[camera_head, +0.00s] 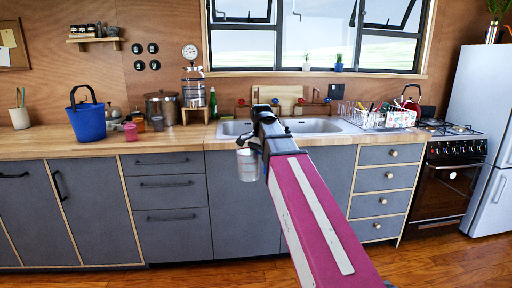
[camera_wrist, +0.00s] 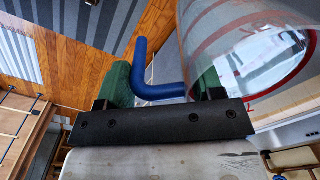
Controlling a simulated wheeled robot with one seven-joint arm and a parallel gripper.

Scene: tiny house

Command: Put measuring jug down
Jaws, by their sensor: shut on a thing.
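The measuring jug (camera_head: 248,166) is a clear cup with red markings. In the head view it hangs in front of the dark grey cabinets, just below the counter's front edge. In the wrist view the jug (camera_wrist: 235,45) fills the upper right, with its blue handle (camera_wrist: 143,70) beside it. My gripper (camera_wrist: 163,88) is shut on the handle, its green fingers on either side. In the head view my gripper (camera_head: 257,142) is at the end of my arm, and the handle is hidden there.
The wooden counter (camera_head: 190,138) has bare room left of the sink (camera_head: 237,128). A blue bucket (camera_head: 87,118), small cups (camera_head: 130,131) and a large pot (camera_head: 161,108) stand further left. A dish rack (camera_head: 385,117) stands right of the sink, beside the stove (camera_head: 448,130).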

